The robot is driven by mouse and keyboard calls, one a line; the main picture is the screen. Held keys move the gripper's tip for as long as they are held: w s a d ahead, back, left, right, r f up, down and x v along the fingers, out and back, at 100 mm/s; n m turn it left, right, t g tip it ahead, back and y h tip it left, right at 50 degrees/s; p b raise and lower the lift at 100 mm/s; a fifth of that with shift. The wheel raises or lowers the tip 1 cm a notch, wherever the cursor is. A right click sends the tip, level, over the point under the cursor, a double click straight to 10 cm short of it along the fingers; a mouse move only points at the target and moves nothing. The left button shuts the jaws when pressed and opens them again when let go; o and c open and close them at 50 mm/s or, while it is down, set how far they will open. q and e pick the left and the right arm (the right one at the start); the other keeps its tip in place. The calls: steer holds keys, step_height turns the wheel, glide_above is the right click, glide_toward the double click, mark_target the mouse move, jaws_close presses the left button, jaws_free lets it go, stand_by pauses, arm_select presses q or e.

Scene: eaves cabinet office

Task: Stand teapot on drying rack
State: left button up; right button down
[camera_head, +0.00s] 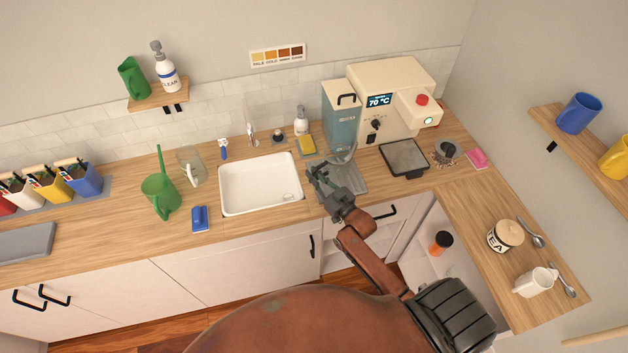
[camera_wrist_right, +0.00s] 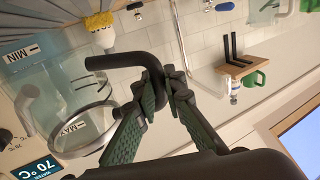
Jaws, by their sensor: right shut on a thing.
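The drying rack (camera_head: 352,182) is a grey ribbed mat on the counter, right of the sink; its ribs also show at the top left of the right wrist view (camera_wrist_right: 35,14). My right gripper (camera_head: 318,172) is at the rack's left side, shut on a dark bent handle (camera_wrist_right: 112,61). The handle appears to belong to a clear glass teapot, whose round rim (camera_wrist_right: 82,153) shows in the wrist view and faintly above the rack (camera_head: 344,153). My arm hides part of it. I cannot tell whether it touches the rack. My left gripper is not in view.
A teal water tank (camera_head: 341,116) and cream machine (camera_head: 393,88) stand close behind the rack. A black scale tray (camera_head: 404,157) is right; a glass jug (camera_head: 188,168) is farther left.

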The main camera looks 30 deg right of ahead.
steer(key=shift+f, duration=1.5)
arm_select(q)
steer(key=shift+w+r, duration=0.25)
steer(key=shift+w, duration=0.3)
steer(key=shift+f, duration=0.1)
arm_select(e)
steer(key=shift+f, duration=0.1)
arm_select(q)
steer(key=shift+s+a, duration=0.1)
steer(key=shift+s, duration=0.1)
arm_select(e)
steer(key=c, duration=2)
jaws_free()
steer(key=shift+f, duration=0.1)
steer(key=shift+s, duration=0.2)
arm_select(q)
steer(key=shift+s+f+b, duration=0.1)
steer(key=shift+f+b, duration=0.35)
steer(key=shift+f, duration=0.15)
arm_select(e)
steer(key=s, duration=0.3)
steer(key=s+d, duration=0.1)
steer(key=s, duration=0.7)
steer(key=shift+s+d, duration=0.25)
steer(key=shift+d, duration=0.1)
